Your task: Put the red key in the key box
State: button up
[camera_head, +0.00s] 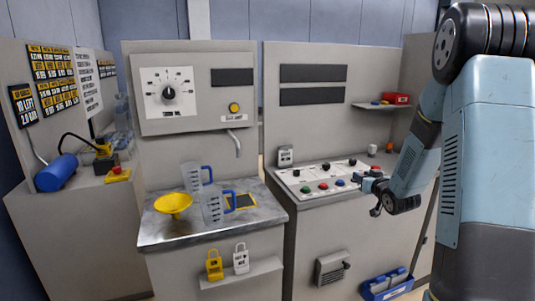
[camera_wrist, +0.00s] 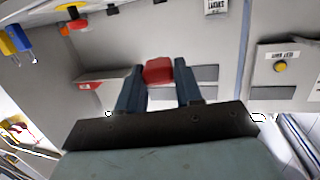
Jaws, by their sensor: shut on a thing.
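My gripper (camera_head: 366,179) is over the right part of the button panel in the head view. In the wrist view its two dark blue fingers (camera_wrist: 160,90) are shut on a red piece, which I take to be the red key (camera_wrist: 158,70). A red box (camera_head: 396,98), probably the key box, sits on the small wall shelf at the right, above and behind my gripper. A red patch with a white mark (camera_wrist: 90,86) shows left of the fingers in the wrist view.
The shelf (camera_head: 385,106) also holds small yellow and blue items. The button panel (camera_head: 320,177) lies below it. Small orange items (camera_head: 389,148) stand at the panel's back. A metal counter (camera_head: 160,228) with a yellow funnel (camera_head: 173,203) and clear jugs (camera_head: 213,208) is left.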

jog(key=s+a+f+h, duration=0.1)
jog(key=a+f, duration=0.4)
jog(key=f, duration=0.5)
jog(key=s+a+f+m+h, duration=0.1)
jog(key=a+f, duration=0.5)
jog(key=f, duration=0.5)
jog(key=shift+s+m, duration=0.3)
jog(key=shift+s, duration=0.1)
jog(key=shift+d, duration=0.1)
